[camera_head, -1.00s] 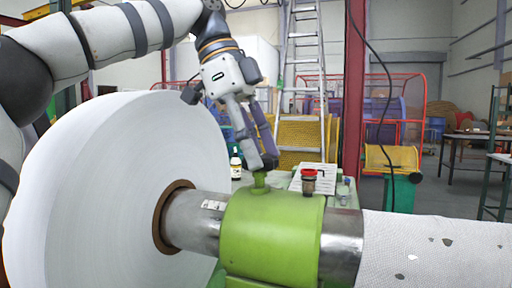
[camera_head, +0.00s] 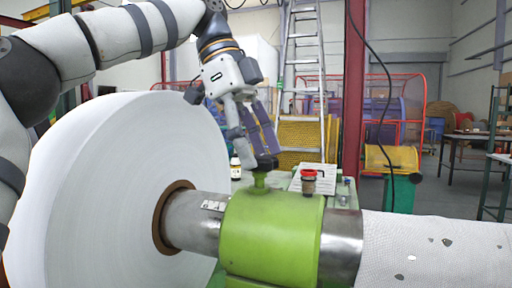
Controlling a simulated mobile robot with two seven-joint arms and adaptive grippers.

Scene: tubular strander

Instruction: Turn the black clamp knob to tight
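The black clamp knob (camera_head: 266,163) shows as a small dark shape just above the green stem (camera_head: 260,180) on top of the green cylindrical housing (camera_head: 270,235). My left gripper (camera_head: 258,153) comes down from above, with its fingertips at the knob. The fingers partly hide the knob, and I cannot tell whether they press on it. My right gripper is out of view.
A large white reel (camera_head: 120,190) stands at the left on a metal shaft (camera_head: 192,222). A red-capped jar (camera_head: 309,182) and a small bottle (camera_head: 236,168) stand behind the housing. A ladder (camera_head: 303,75) and red post (camera_head: 355,100) are farther back.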

